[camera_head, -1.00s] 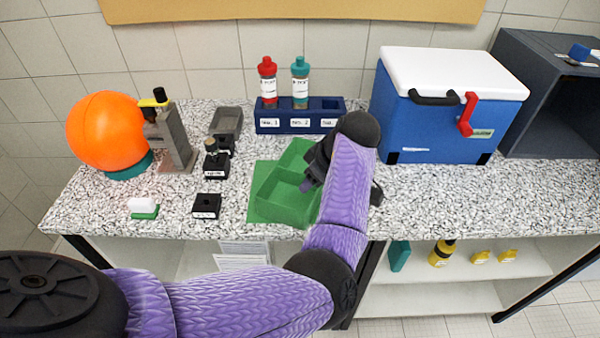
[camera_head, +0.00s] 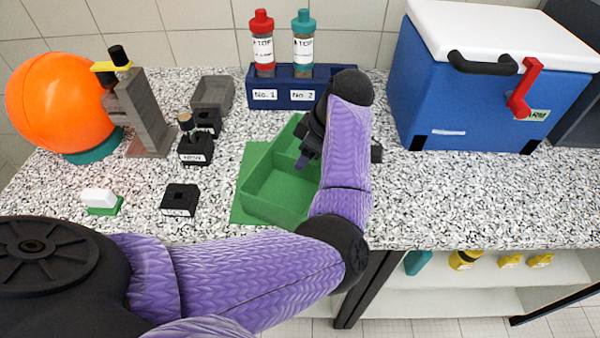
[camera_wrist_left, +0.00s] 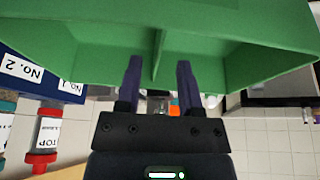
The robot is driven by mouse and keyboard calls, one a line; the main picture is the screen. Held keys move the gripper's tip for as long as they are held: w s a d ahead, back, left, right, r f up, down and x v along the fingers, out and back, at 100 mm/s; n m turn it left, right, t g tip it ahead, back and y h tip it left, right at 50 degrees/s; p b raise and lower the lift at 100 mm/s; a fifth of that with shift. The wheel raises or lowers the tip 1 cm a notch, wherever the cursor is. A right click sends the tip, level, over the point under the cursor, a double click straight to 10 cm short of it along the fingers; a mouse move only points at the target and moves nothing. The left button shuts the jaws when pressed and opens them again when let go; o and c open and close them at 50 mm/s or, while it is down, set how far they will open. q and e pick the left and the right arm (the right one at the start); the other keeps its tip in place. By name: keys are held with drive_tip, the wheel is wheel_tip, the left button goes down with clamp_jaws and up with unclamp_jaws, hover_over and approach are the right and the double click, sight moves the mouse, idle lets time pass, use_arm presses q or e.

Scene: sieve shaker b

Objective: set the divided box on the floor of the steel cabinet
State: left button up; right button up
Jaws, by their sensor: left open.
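The divided box (camera_head: 268,195) is green and open-topped, with a divider across it. It sits on a green mat (camera_head: 243,212) on the speckled counter. My left gripper (camera_head: 304,158) is at the box from above, and my arm hides the box's right part. In the left wrist view, the open fingers (camera_wrist_left: 161,75) stand either side of the divider of the green box (camera_wrist_left: 85,50); I cannot tell whether they touch it. The steel cabinet (camera_head: 578,118) is dark grey and partly visible at the right edge, behind the cooler. My right gripper is not in view.
A blue cooler (camera_head: 480,105) with a white lid stands between box and cabinet. A blue rack (camera_head: 277,92) with two bottles is behind the box. Small black blocks (camera_head: 180,200) and an orange ball (camera_head: 62,105) are left.

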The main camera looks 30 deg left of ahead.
sight(299, 177)
use_arm(q)
drive_tip(key=b+x, duration=0.1)
drive_tip(key=x, duration=0.4)
drive_tip(key=shift+w+d, duration=0.15)
clamp_jaws()
idle(1.0)
